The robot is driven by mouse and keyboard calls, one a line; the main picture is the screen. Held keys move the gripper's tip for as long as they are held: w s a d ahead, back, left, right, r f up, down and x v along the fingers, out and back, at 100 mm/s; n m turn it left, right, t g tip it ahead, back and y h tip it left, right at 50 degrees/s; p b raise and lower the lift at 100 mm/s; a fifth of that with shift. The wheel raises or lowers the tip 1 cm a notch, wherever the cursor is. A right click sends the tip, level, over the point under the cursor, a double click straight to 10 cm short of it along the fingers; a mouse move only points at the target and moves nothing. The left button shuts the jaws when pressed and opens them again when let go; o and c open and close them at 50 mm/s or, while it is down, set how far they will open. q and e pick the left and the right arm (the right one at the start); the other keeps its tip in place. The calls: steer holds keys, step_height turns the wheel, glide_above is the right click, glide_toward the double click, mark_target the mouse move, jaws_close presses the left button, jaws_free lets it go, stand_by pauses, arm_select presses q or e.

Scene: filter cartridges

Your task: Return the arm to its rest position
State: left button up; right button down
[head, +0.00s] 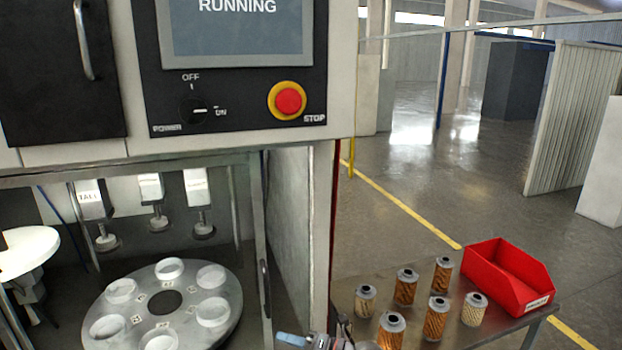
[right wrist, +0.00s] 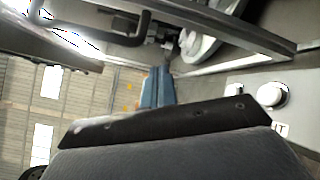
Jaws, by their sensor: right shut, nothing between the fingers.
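My right gripper (head: 292,339) shows at the bottom edge of the head view, in front of the machine's right side and left of the cartridge table. Only its blue fingertip and a bit of the grey body are in frame. In the right wrist view the blue fingers (right wrist: 157,88) are together, with nothing between them. The rest of the right arm is mostly out of the head view. My left gripper is not in view.
The machine's screen (head: 238,25) reads RUNNING; its power knob (head: 199,111) points to ON. The turntable (head: 232,317) holds several white cups inside the open bay. Several filter cartridges (head: 437,318) and a red bin (head: 505,280) stand on the table at right. Open floor lies behind.

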steer(key=s+d+r+m+t+h, duration=0.1)
steer(key=d+r+m+t+h, duration=0.2)
steer(key=d+m+t+h, duration=1.45)
steer(key=s+d+f+m+g, duration=0.6)
steer(key=s+f+m+g, duration=0.25)
steer(key=m, duration=0.55)
steer(key=s+d+f+m+g, duration=0.2)
steer(key=s+f+g, duration=0.4)
steer(key=s, duration=0.6)
steer(key=s+d+f+m+g, duration=0.15)
steer(key=s+f+g, duration=0.4)
steer(key=s, duration=0.55)
step_height(320, 180, down, 28)
steer(key=w+a+b, duration=0.2)
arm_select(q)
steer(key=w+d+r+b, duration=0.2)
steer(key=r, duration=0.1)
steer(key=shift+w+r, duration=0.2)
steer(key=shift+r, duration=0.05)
arm_select(e)
steer(key=s+f+g, duration=0.1)
steer(key=s+f, duration=0.3)
steer(key=f, duration=0.7)
steer(key=s+f, duration=0.4)
steer(key=f, duration=0.8)
steer(key=shift+s+f+m+g+y, duration=0.2)
steer(key=shift+f+m+g+y, duration=0.1)
steer(key=shift+g+y, duration=0.05)
